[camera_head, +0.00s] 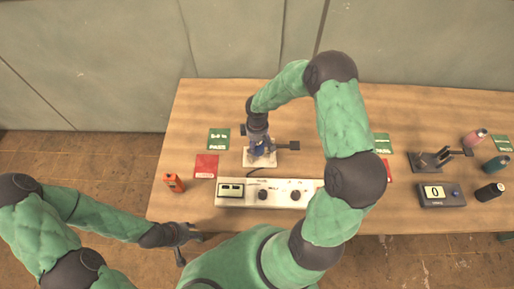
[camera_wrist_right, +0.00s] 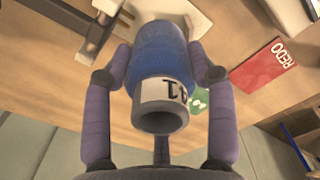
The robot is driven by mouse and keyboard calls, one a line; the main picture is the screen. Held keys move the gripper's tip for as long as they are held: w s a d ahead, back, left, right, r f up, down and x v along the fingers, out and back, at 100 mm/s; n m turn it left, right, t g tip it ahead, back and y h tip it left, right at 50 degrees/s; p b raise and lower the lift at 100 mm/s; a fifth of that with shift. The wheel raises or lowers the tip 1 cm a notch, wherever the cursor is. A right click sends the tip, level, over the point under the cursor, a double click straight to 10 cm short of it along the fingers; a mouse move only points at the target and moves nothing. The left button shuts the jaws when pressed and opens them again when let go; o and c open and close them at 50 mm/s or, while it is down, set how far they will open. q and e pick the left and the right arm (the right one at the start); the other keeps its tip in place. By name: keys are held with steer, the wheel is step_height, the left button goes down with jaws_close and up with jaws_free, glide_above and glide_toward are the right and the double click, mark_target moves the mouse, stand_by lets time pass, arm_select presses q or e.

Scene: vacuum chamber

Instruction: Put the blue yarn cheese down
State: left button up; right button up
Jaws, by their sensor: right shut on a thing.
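The blue yarn cheese (camera_wrist_right: 158,50) is a blue cylinder with a white numbered label and a grey hollow tube end. My right gripper (camera_wrist_right: 160,72) is shut on it, with one finger on each side. In the head view, my right gripper (camera_head: 257,128) points down over a stand with a pale base (camera_head: 260,159), and a little of the blue yarn cheese (camera_head: 259,145) shows below it. I cannot tell whether the cheese touches the stand. My left gripper (camera_head: 187,240) is empty and looks open, low in front of the table's left end.
A long white instrument box (camera_head: 275,201) lies in front of the stand. A red card (camera_head: 206,166), a green card (camera_head: 218,139) and an orange device (camera_head: 174,183) are at left. At right are a second stand (camera_head: 437,160), a counter box (camera_head: 441,194) and several coloured cylinders (camera_head: 490,192).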

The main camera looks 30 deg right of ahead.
steer(key=shift+f, duration=1.9)
steer(key=shift+f+b, duration=0.1)
steer(key=shift+b, duration=0.2)
steer(key=o, duration=0.9)
step_height(320, 180, up, 12)
steer(key=shift+r+p, duration=0.15)
steer(key=shift+p, duration=0.4)
